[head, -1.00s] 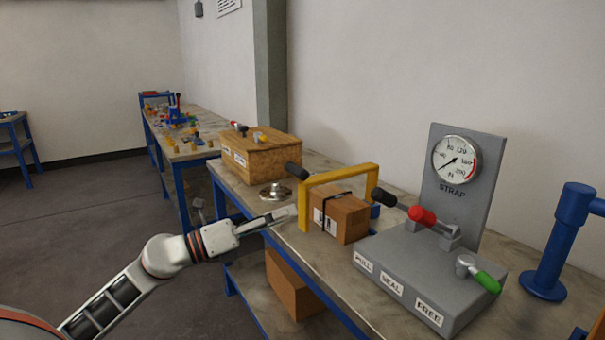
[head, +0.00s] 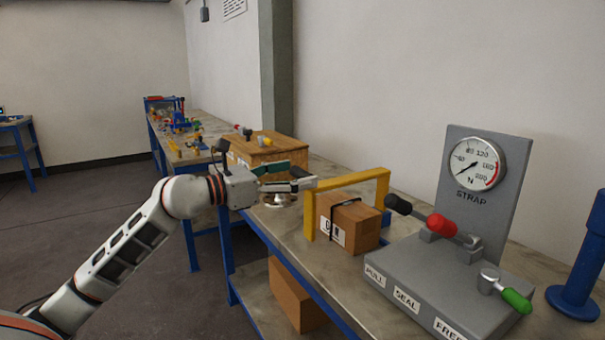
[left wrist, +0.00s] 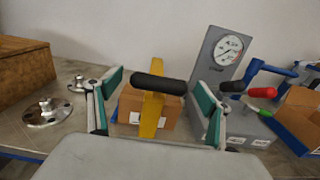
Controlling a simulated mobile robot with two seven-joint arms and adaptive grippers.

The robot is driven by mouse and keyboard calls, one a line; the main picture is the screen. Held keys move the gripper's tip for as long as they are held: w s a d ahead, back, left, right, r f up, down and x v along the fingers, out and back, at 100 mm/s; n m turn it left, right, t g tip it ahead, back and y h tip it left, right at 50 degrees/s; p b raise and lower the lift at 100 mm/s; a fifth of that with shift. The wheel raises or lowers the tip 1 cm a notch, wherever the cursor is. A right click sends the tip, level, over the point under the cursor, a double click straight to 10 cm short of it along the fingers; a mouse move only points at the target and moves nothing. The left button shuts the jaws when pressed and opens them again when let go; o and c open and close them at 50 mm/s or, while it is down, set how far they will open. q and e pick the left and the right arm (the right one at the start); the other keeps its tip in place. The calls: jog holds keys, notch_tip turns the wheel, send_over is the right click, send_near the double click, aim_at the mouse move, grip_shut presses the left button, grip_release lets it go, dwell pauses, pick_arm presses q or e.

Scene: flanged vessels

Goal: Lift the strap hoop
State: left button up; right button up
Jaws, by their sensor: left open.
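The yellow strap hoop (head: 345,180) stands upright over a small cardboard box (head: 350,227) on the bench. My left gripper (head: 285,178) is open beside the hoop's left upper corner. In the left wrist view its green-padded fingers (left wrist: 160,95) stand on either side of the bar, apart from it; whether the bar lies at fingertip depth I cannot tell. My right gripper is not in view.
A grey strap device (head: 450,290) with a dial, red lever (head: 441,225) and green lever (head: 515,300) stands right of the box. A metal flange (head: 280,200) and wooden crate (head: 262,150) lie left. A blue post (head: 580,262) stands far right.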

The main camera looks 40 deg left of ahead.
pick_arm(q)
jog(key=shift+x, duration=1.05)
